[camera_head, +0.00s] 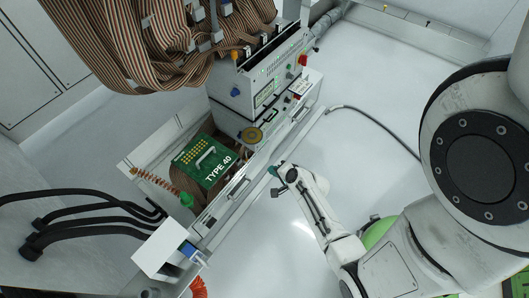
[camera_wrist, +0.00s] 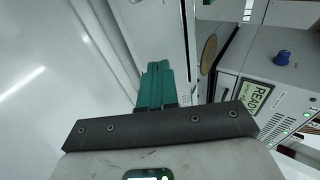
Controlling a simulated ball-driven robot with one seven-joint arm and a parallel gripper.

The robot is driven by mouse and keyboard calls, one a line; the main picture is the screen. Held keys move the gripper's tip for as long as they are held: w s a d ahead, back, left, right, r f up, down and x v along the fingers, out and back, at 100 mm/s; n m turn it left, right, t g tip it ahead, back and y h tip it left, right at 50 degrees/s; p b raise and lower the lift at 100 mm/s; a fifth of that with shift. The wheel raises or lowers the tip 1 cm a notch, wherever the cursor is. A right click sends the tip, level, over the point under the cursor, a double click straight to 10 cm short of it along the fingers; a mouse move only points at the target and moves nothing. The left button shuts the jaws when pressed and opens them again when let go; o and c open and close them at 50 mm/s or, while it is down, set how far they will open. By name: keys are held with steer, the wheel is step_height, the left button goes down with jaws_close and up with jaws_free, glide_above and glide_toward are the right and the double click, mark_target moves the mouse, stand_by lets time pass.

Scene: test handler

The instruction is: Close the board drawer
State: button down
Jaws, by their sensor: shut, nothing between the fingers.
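The board drawer (camera_head: 232,196) is a pale tray with a handle on its long front face. It holds a green board marked TYPE 40 (camera_head: 205,160) with a grey handle and sits left of the handler unit. It seems to stand out from the machine, but how far I cannot tell. My gripper (camera_head: 274,170) is to the right of the drawer front, low over the floor side. Its teal fingers, also in the wrist view (camera_wrist: 156,84), are shut together with nothing between them. They point toward a pale panel (camera_wrist: 158,30); whether they touch it I cannot tell.
The handler unit (camera_head: 262,90) has a lit screen, reading READY in the wrist view (camera_wrist: 255,95). Ribbon cables (camera_head: 150,50) hang above it. Black hoses (camera_head: 90,225) lie at left. A dark cable (camera_head: 375,118) runs over the open white floor at right.

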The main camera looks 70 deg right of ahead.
steer(key=s+d+r+n+y+p, duration=0.1)
steer(key=s+d+r+y, duration=0.15)
steer(key=s+r, duration=0.25)
steer(key=b, duration=0.6)
glide_toward(259, 155)
steer(key=x, duration=0.5)
steer(key=shift+a+f, duration=0.25)
steer(key=shift+f, duration=0.15)
steer(key=shift+w+d+r, duration=0.1)
steer(key=shift+w+d, duration=0.05)
steer(key=shift+w, duration=0.25)
